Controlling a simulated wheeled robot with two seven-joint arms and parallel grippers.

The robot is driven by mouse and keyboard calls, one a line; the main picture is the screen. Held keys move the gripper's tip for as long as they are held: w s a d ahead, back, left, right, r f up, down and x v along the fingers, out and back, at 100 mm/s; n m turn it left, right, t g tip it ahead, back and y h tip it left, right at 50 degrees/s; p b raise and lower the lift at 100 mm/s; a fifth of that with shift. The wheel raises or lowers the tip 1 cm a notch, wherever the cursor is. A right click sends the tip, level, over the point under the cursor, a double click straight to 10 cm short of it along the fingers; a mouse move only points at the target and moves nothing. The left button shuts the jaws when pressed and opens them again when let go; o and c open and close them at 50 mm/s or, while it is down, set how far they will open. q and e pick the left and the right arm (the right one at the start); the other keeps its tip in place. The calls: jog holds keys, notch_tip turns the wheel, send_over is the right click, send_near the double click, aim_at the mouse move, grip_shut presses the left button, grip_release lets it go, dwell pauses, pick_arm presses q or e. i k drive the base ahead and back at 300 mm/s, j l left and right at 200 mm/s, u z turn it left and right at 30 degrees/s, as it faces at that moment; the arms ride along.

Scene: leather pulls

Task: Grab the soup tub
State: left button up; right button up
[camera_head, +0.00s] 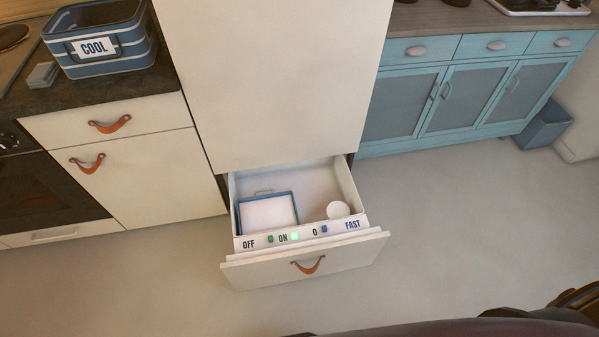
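A small white round tub (338,210), which looks like the soup tub, sits inside the open drawer (352,187) at the bottom of the tall white cabinet. It is in the drawer's front right corner, seen from above, with a plain white top. Neither of my grippers shows in the head view, so nothing of mine touches the tub.
A blue-rimmed white tray (268,213) lies in the drawer's left part. The drawer front (320,266) has a leather pull and markings OFF, ON, 0, FAST. A blue COOL box (100,62) stands on the left counter. Blue cupboards (455,95) stand right; floor around the drawer is clear.

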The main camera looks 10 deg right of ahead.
aim_at(336, 208)
jog(key=k+l, duration=0.5)
jog(key=i+l+u, duration=0.2)
jog(key=l, duration=0.15)
jog(key=l+u, duration=0.2)
jog(key=l, duration=0.15)
jog(key=i+l+u, duration=0.2)
jog(key=l, duration=0.15)
jog(key=k, duration=0.1)
